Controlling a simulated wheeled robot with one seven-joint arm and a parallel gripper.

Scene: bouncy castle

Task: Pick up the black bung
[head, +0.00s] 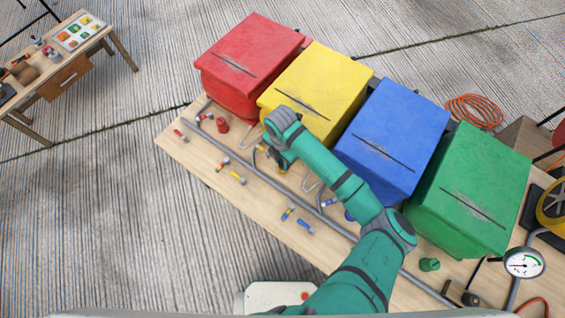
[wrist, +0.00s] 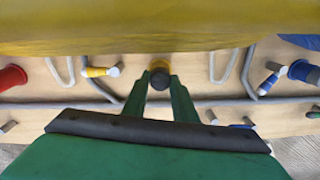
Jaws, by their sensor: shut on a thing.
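In the head view my gripper (head: 272,157) points down at the table in front of the yellow box, and my arm hides most of the bung there.
Red (head: 250,62), yellow (head: 318,92), blue (head: 393,135) and green (head: 470,190) slotted boxes stand along the wooden table (head: 262,206). A grey pipe (head: 235,160) runs along its front. Red (head: 221,125) and green (head: 429,264) bungs and several small coloured-handled pieces lie about.

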